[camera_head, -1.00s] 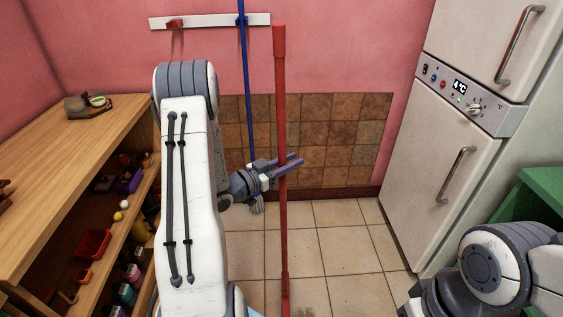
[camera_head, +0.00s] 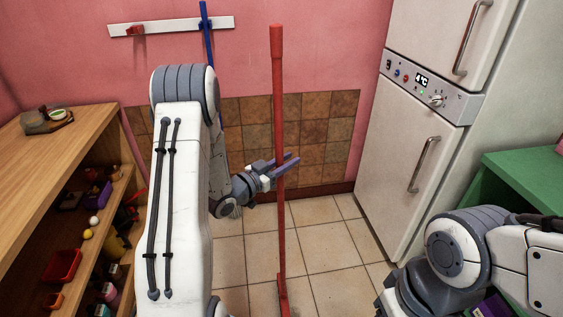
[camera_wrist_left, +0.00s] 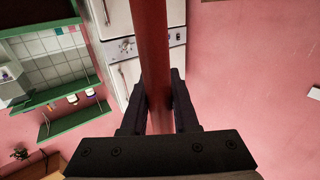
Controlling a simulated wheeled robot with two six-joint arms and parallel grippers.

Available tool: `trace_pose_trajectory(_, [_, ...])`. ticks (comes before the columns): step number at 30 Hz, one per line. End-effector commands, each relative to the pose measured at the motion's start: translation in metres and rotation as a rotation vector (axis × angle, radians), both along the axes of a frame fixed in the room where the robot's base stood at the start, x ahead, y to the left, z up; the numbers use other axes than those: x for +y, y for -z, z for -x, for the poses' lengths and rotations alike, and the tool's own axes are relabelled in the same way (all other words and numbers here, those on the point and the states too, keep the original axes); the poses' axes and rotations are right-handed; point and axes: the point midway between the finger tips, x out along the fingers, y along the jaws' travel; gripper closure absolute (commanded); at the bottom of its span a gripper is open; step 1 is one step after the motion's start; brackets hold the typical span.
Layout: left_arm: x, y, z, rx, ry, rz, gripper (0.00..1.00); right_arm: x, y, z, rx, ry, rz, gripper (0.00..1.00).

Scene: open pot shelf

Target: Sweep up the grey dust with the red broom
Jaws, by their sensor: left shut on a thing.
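The red broom (camera_head: 279,120) stands upright in the middle of the head view, its lower end near the bottom edge of the picture. My left gripper (camera_head: 287,167) is shut on its handle at about mid-height. In the left wrist view the red handle (camera_wrist_left: 155,70) runs between the two dark fingers (camera_wrist_left: 160,102). My right arm shows at the lower right, but its gripper is out of the picture. I see no grey dust in these frames.
A wooden shelf (camera_head: 75,125) with small items stands at the left. A white fridge (camera_head: 400,160) and a green unit (camera_head: 525,170) are at the right. A blue-handled tool (camera_head: 206,40) hangs from the white wall rail (camera_head: 185,26). Tiled floor (camera_head: 325,245) is open ahead.

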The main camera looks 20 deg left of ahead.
Motion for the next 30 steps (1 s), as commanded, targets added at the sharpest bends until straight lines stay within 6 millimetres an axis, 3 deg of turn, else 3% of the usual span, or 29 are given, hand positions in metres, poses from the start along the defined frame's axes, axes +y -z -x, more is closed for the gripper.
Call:
trace_pose_trajectory(7, [-0.024, 0.001, -0.015, -0.002, 0.005, 0.001, 1.00, 0.000, 0.004, 0.000, 0.000, 0.000, 0.000, 0.50])
trace_pose_trajectory(17, [-0.039, 0.002, -0.025, 0.002, 0.003, 0.002, 1.00, 0.000, 0.005, 0.000, 0.000, 0.000, 0.000, 0.50])
trace_pose_trajectory(30, [-0.074, -0.002, -0.047, 0.003, 0.003, 0.004, 1.00, 0.000, 0.007, 0.000, 0.000, 0.000, 0.000, 0.50])
